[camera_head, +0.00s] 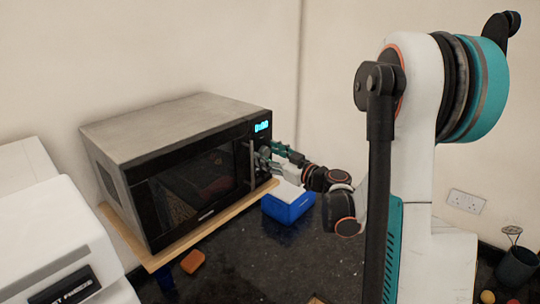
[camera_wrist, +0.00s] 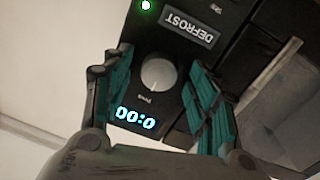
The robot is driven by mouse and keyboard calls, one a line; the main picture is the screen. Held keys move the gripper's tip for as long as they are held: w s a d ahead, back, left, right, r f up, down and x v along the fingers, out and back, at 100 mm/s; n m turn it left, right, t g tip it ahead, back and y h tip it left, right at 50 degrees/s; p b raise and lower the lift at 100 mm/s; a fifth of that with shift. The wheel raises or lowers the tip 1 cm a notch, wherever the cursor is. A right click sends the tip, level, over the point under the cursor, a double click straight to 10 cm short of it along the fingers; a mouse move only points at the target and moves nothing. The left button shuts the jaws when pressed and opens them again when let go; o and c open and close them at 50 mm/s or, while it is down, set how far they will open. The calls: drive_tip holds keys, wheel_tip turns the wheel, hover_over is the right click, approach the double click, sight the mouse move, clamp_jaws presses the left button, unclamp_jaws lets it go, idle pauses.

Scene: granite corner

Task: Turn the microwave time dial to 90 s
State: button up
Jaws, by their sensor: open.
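The microwave (camera_head: 175,150) stands on a wooden board, its door closed and its control panel on the right side of its front. The display shows blue digits, and in the wrist view the display (camera_wrist: 135,117) reads 0:00, seen upside down. A round grey dial (camera_wrist: 158,73) sits beside the display, with a small label between them. My gripper (camera_wrist: 155,88) is open, with one teal finger on each side of the dial; I see gaps between the fingers and the dial. In the head view my gripper (camera_head: 270,158) is at the control panel and hides the dial.
A DEFROST label (camera_wrist: 191,36) and a green light (camera_wrist: 146,6) are on the panel. A blue box (camera_head: 288,204) stands on the dark counter below my gripper. An orange-brown block (camera_head: 192,262) lies in front of the board (camera_head: 150,262). A white appliance (camera_head: 65,235) stands at the left.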

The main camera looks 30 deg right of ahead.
drive_tip(key=c, duration=1.1)
drive_tip(key=shift+m+b, duration=0.3)
drive_tip(key=shift+b, duration=0.05)
drive_tip(key=m+b, duration=0.2)
drive_tip(key=shift+f+m, duration=0.1)
drive_tip(key=shift+m, duration=0.2)
drive_tip(key=m+b, duration=0.3)
drive_tip(key=m, duration=0.2)
drive_tip(key=shift+d+g+b, duration=0.1)
drive_tip(key=shift+g+b, duration=0.25)
drive_tip(key=shift+g, duration=0.05)
drive_tip(key=m+b, duration=0.2)
drive_tip(key=m, duration=0.2)
drive_tip(key=shift+d+r+m+y+b, duration=0.15)
drive_tip(key=shift+m+b, duration=0.35)
drive_tip(key=shift+m, duration=0.65)
drive_tip(key=shift+a+r+m+y+b, duration=0.1)
drive_tip(key=shift+m+y+b, duration=0.25)
drive_tip(key=shift+m, duration=0.8)
